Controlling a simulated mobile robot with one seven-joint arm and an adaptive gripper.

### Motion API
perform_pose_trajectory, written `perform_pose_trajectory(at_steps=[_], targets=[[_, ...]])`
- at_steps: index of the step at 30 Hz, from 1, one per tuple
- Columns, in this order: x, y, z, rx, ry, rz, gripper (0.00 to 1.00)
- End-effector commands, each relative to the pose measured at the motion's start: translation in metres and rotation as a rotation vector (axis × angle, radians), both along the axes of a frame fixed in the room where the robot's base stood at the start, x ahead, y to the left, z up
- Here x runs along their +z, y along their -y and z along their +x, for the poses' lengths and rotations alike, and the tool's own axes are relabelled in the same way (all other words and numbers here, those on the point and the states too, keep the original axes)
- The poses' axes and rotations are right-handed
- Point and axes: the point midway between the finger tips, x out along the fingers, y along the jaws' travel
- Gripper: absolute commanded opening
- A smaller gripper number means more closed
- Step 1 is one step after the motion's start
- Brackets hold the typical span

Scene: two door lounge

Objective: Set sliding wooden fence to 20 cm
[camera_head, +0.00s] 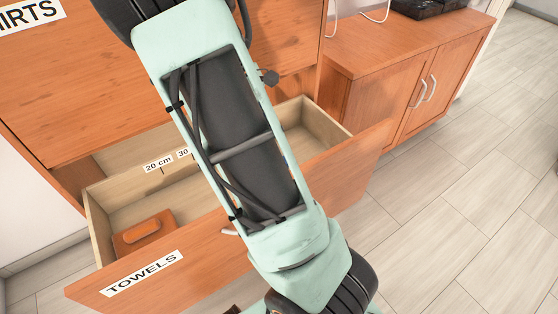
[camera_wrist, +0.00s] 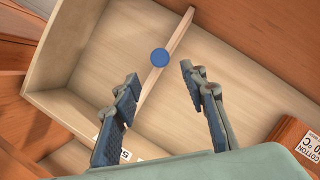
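The sliding wooden fence (camera_wrist: 176,34) is a thin pale board crossing the open drawer in the wrist view, with a blue disc (camera_wrist: 160,57) on it. My gripper (camera_wrist: 161,75) is open, its two dark fingers apart. In the picture the fence runs between them; I cannot tell whether the fingertips reach down around it or stay above. In the head view my arm hides the fence and gripper. A 20 cm label (camera_head: 158,162) and part of a 30 label (camera_head: 183,153) show on the drawer's back wall. A partly hidden label (camera_wrist: 125,155) shows in the wrist view.
The drawer front (camera_head: 200,275) reads TOWELS. A brown block (camera_head: 145,232) lies in the drawer's left part; a similar brown block with a cotton label (camera_wrist: 290,140) shows in the wrist view. A cabinet (camera_head: 400,90) stands at right. The tiled floor (camera_head: 460,220) is clear.

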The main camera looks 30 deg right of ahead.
Motion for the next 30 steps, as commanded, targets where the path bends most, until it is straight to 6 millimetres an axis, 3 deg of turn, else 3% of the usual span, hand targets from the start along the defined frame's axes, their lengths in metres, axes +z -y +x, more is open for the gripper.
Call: perform_pose_trajectory(at_steps=[15, 21, 30], targets=[[-0.082, 0.024, -0.024, -0.001, 0.000, 0.001, 0.39], [-0.094, 0.028, -0.028, 0.000, 0.001, 0.001, 0.39], [-0.094, 0.028, -0.028, 0.000, 0.002, 0.001, 0.38]])
